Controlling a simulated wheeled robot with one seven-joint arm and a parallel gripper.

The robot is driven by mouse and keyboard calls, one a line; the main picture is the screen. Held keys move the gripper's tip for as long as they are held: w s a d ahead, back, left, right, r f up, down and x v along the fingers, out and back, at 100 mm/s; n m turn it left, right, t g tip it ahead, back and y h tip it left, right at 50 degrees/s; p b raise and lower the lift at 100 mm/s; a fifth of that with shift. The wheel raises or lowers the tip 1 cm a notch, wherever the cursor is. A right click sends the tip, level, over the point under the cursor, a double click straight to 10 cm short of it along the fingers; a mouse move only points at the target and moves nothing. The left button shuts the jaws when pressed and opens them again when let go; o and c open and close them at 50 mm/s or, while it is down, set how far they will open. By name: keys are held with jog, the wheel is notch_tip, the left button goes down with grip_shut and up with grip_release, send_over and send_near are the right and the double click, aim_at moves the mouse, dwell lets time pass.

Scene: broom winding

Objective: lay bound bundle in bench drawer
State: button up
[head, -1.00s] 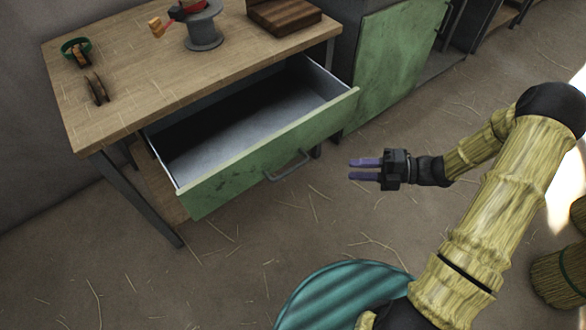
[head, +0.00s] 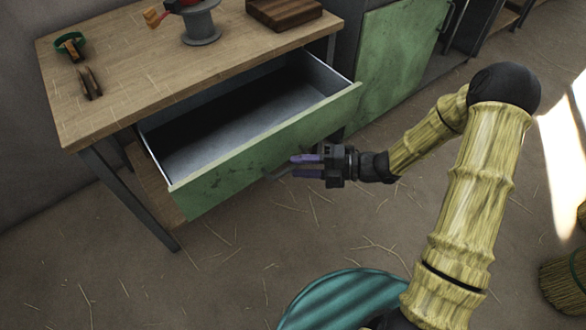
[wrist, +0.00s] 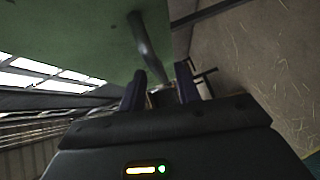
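The bench drawer (head: 235,130) is pulled out, and the part of its grey inside that I can see is empty. Its green front has a dark bar handle (head: 277,174), partly covered by my fingers in the head view. My gripper (head: 297,166) is open at the drawer front, its two purple fingers pointing left at the handle. In the wrist view the handle (wrist: 149,48) runs down toward the gap between the fingers. I cannot tell whether they touch it. A bound straw bundle shape (head: 566,284) is cut off at the right edge; I cannot tell whether it is the task's bundle.
The wooden bench top (head: 130,75) holds a green ring (head: 70,44), small brown pieces (head: 90,83), a grey spool (head: 201,24) and a wooden block (head: 284,13). A green cabinet door (head: 400,60) stands right of the drawer. A round teal ribbed thing (head: 340,300) is at the bottom.

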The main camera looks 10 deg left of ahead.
jog(key=shift+s+a+f, duration=0.1)
jog(key=shift+a+f, duration=0.05)
jog(key=shift+a, duration=1.1)
grip_shut()
jog(key=shift+d, duration=0.15)
